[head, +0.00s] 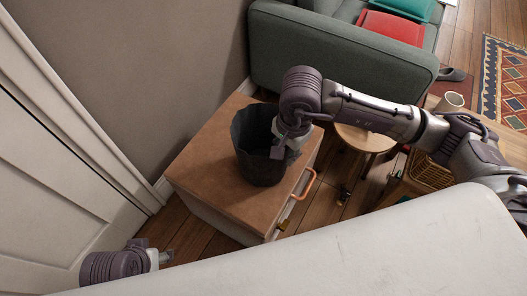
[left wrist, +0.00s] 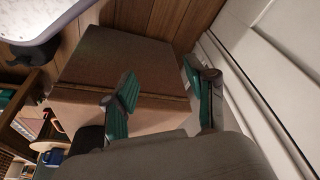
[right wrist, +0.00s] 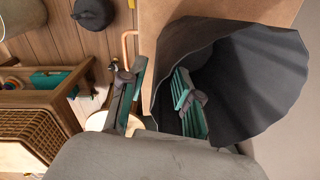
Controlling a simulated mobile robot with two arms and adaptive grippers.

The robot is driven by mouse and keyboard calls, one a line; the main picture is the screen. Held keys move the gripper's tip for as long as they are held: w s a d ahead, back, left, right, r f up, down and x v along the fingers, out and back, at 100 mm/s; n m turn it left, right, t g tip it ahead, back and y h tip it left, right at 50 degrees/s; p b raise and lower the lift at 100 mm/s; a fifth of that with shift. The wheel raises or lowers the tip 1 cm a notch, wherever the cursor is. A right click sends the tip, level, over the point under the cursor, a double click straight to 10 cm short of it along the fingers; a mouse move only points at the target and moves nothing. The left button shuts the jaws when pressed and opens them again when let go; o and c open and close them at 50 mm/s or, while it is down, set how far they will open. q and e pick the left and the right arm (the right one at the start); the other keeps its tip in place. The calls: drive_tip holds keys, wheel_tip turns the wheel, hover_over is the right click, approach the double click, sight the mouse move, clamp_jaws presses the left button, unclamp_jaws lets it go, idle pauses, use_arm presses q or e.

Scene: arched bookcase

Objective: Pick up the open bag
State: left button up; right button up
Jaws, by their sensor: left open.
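The open bag (head: 252,150) is dark grey and stands upright, mouth up, on the brown-topped cabinet (head: 212,170). In the right wrist view the bag (right wrist: 262,75) shows its wide mouth and inner wall. My right gripper (head: 283,145) is at the bag's rim. In the right wrist view, one finger of the right gripper (right wrist: 160,95) is inside the mouth and the other is outside the wall, with a gap between them. My left gripper (head: 165,257) is low at the left, apart from the bag. In the left wrist view the left gripper (left wrist: 160,95) is open and empty.
A green sofa (head: 330,55) stands behind the cabinet. A round wooden stool (head: 365,138) and a wicker basket (head: 430,172) are to the right. A white panelled door (head: 60,170) and wall bound the left. A pale surface (head: 330,250) fills the near side.

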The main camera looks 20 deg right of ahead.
sight(283, 162)
drive_tip(key=f, duration=0.4)
drive_tip(key=shift+w+f+b, duration=0.25)
drive_tip(key=shift+b, duration=0.1)
use_arm(q)
drive_tip(key=shift+v, duration=1.15)
use_arm(e)
drive_tip(key=shift+c, duration=0.3)
clamp_jaws()
